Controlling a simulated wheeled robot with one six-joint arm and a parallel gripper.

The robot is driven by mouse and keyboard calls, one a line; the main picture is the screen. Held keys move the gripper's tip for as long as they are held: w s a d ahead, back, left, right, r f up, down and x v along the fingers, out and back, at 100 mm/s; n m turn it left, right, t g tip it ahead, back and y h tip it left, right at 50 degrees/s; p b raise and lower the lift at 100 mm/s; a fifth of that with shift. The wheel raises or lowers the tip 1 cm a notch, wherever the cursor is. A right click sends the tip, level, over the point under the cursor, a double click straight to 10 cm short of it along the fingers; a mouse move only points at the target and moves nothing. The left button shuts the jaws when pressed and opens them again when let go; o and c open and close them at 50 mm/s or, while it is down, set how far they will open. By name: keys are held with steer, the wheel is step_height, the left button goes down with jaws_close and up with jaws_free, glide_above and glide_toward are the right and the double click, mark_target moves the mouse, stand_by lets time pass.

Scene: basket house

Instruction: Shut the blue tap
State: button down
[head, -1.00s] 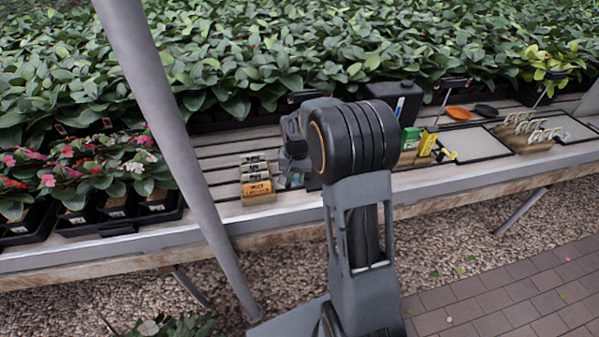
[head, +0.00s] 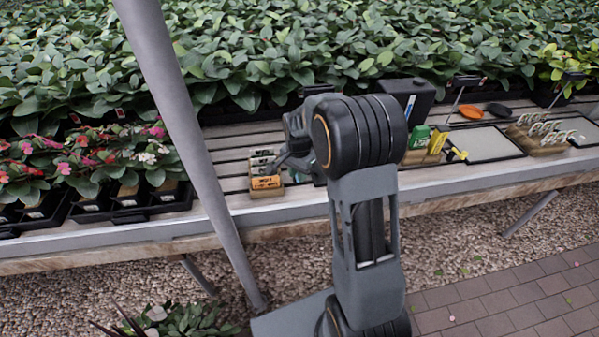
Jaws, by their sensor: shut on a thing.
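I cannot make out the blue tap; my arm hides part of the bench behind it. My gripper (head: 280,163) shows as small dark parts left of my arm's big round joint, in front of the small rack of labels (head: 264,183) with an orange front. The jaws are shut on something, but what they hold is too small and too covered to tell.
A black canister (head: 415,95) stands behind the arm. Flower trays (head: 125,205) fill the left of the slatted bench. A slanted grey post (head: 185,130) stands close on the left. Grey mats (head: 487,143) and a rack of curved white pieces (head: 545,135) lie right.

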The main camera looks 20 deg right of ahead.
steer(key=c, duration=1)
jaws_free()
step_height(320, 180, up, 14)
steer(key=shift+f+p, duration=0.1)
steer(key=shift+p, duration=0.5)
